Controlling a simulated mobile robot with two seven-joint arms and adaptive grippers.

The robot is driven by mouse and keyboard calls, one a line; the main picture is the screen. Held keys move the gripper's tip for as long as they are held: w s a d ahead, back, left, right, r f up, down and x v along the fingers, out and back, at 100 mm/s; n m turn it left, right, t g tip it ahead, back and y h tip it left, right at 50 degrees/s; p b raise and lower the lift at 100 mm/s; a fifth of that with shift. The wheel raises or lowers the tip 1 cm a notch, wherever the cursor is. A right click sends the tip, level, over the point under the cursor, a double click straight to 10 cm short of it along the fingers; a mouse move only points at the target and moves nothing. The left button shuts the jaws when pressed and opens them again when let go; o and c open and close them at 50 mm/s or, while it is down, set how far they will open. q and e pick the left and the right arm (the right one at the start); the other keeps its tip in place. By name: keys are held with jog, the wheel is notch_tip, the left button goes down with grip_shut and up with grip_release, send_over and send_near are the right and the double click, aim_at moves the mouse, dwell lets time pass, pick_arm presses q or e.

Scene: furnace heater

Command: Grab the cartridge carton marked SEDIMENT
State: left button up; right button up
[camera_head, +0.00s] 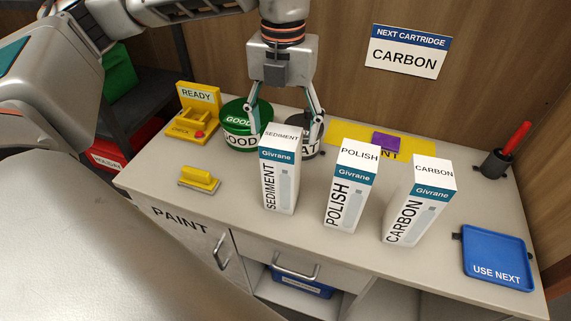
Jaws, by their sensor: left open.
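The white SEDIMENT carton (279,180), with a blue Givrane band, stands upright on the workbench, leftmost of three cartons. My left gripper (287,130) points down at the top of this carton from behind. Its two fingers are spread wide, one to each side of the carton's top in the picture, with nothing held between them. How far it is behind or above the carton I cannot tell. The POLISH carton (350,188) and the CARBON carton (417,203) stand to the right. My right gripper is not in view.
A green GOOD tin (240,142) and a dark tin (312,146) stand behind the SEDIMENT carton. A yellow READY holder (195,112), a yellow brush (199,180), a blue USE NEXT tray (497,258) and a pen cup (494,163) are around. A wall sign (408,52) reads NEXT CARTRIDGE CARBON.

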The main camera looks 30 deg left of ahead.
aim_at(282, 173)
pick_arm(q)
jog(key=f, duration=0.7)
jog(key=shift+s+a+f, duration=0.1)
jog(key=shift+s+f, duration=0.2)
jog(key=shift+c, duration=0.3)
jog(key=c, duration=1.9)
